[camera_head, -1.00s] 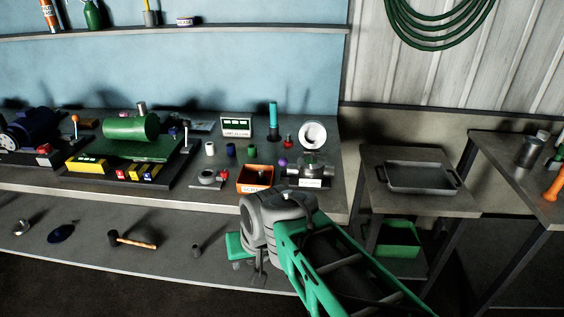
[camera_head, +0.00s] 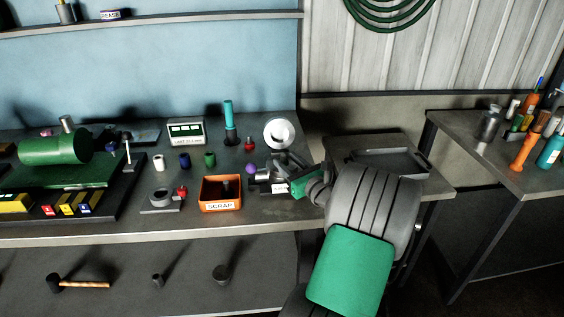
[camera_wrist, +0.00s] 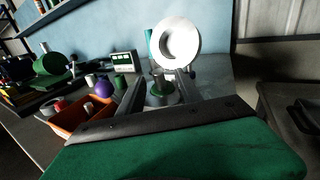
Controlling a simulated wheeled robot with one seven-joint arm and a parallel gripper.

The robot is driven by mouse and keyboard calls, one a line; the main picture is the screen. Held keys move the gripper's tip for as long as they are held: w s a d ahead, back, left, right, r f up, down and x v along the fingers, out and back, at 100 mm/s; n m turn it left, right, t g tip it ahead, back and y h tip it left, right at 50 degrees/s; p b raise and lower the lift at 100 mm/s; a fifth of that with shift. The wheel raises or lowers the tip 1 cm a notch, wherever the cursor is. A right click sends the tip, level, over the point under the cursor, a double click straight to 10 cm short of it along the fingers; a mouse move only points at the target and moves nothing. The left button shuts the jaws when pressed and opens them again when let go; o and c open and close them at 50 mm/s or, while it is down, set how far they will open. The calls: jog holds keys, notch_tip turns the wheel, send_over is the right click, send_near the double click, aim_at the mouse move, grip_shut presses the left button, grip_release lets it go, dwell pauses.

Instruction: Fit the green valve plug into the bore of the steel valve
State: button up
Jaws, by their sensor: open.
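The green valve plug (camera_head: 209,159) appears to be the small green cylinder standing on the bench beside a blue one; it also shows in the wrist view (camera_wrist: 120,80). The steel valve (camera_head: 264,176) stands near the bench's right end, partly hidden by my gripper (camera_head: 288,182). In the wrist view my gripper (camera_wrist: 165,84) is open, its dark fingers either side of a steel upright piece (camera_wrist: 161,94) with green around its lower part. I cannot tell whether the fingers touch it. The bore is not clear in either view.
An orange scrap bin (camera_head: 221,205) stands left of the valve, with a purple ball (camera_head: 250,168) close by. A bright ring (camera_head: 279,133) stands behind the valve. A tray (camera_head: 392,163) lies on the side table to the right.

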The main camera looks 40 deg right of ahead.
aim_at(285, 159)
jog(key=w, duration=0.3)
jog(key=shift+d, duration=0.2)
grip_shut()
dwell(0.3)
